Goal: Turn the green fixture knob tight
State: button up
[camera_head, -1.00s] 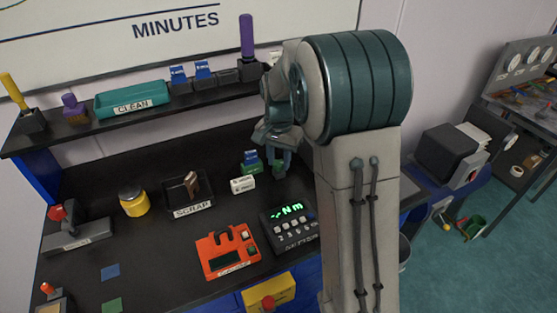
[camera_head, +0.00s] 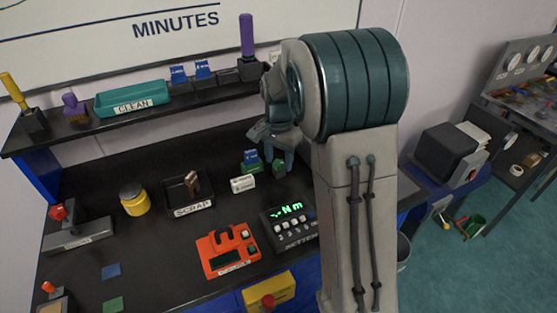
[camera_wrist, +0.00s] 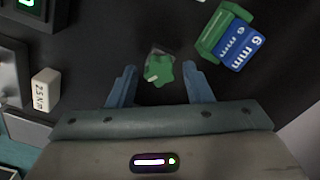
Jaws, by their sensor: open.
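The green fixture knob (camera_wrist: 160,68) is star-shaped and sits on a small block on the dark bench. In the wrist view it lies between and just beyond the tips of my open gripper (camera_wrist: 160,72), with a gap on each side. In the head view my gripper (camera_head: 272,160) points down at the back of the bench, with the green knob (camera_head: 279,166) right by its fingertips. Whether the fingers are level with the knob or above it I cannot tell. Nothing is held.
A green holder with a blue "6 mm" tag (camera_wrist: 238,48) stands close by the knob. A white "2.5 Nm" block (camera_wrist: 45,90) and a black lit display box (camera_head: 290,222) are also near. An orange device (camera_head: 228,250) and a scrap tray (camera_head: 192,210) lie further off.

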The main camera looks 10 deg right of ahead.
jog(key=n, duration=0.4)
jog(key=shift+n, duration=0.4)
jog(key=n, duration=1.3)
jog(key=c, duration=0.8)
jog(key=m, duration=0.4)
jog(key=shift+c, duration=0.2)
jog(key=shift+m, duration=0.3)
